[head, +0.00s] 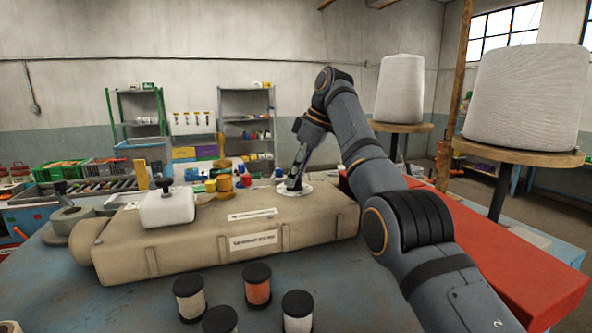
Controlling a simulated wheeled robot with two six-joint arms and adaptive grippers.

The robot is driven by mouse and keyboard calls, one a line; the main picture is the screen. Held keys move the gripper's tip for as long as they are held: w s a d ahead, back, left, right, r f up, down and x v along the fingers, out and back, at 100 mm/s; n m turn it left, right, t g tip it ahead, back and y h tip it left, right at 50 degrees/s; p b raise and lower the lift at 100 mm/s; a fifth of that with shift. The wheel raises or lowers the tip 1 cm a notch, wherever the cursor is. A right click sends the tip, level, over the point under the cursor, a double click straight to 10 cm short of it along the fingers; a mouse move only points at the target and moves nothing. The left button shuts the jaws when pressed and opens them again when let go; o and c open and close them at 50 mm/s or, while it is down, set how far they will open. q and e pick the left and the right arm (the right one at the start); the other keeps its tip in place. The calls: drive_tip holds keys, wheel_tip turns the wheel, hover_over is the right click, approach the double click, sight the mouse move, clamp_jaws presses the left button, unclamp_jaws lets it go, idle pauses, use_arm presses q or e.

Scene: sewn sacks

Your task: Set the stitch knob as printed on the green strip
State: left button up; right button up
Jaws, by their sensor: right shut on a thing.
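A beige machine body (200,245) lies along the blue bench. A pale round dial plate (308,189) sits on its top near the right end. My right gripper (291,187) reaches down over this plate and is shut on the stitch knob there. The gripper hides most of the knob, so its setting cannot be read. Two white labels with dark print, one on the top (251,214) and one on the front (254,240), are too small to read. I cannot make out a green strip on the machine. My left gripper is not in view.
A white block with a black knob (167,208) sits on the machine's left part. Several thread spools, one orange (257,285), stand on the bench in front. A red surface (510,245) and large white cones (527,97) are at right. Shelves (247,120) stand behind.

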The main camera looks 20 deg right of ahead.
drive_tip(key=shift+f, duration=0.1)
idle(0.3)
drive_tip(key=o, duration=1.1)
drive_tip(key=shift+d, duration=0.1)
drive_tip(key=shift+o, duration=0.2)
